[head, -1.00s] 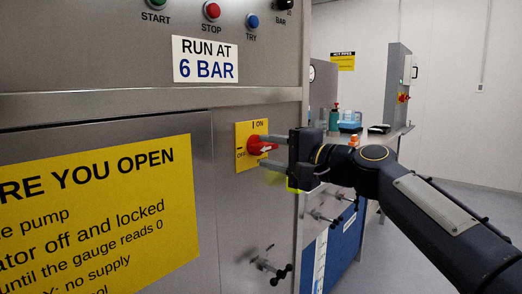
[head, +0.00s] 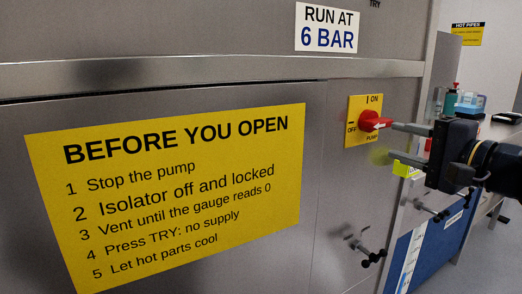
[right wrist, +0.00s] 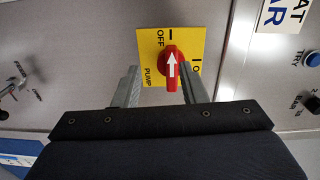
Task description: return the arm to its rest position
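My right gripper (head: 394,141) is open and empty in front of the red pump switch (head: 373,121). The switch sits on a yellow plate (head: 354,133) on the steel panel, and its white arrow points to the OFF side. In the right wrist view the two fingers (right wrist: 158,86) stand apart, and the red switch (right wrist: 172,66) shows beyond and between their tips, nearer the right finger. The fingers appear clear of the switch. My right arm comes in from the right edge of the head view. My left gripper is not in view.
A yellow "BEFORE YOU OPEN" sign (head: 170,185) is on the panel. A valve handle (head: 365,248) sticks out below the switch, with another (head: 432,212) further right. A yellow-green piece (head: 404,170) shows beneath the gripper. A bench with bottles (head: 470,103) stands behind.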

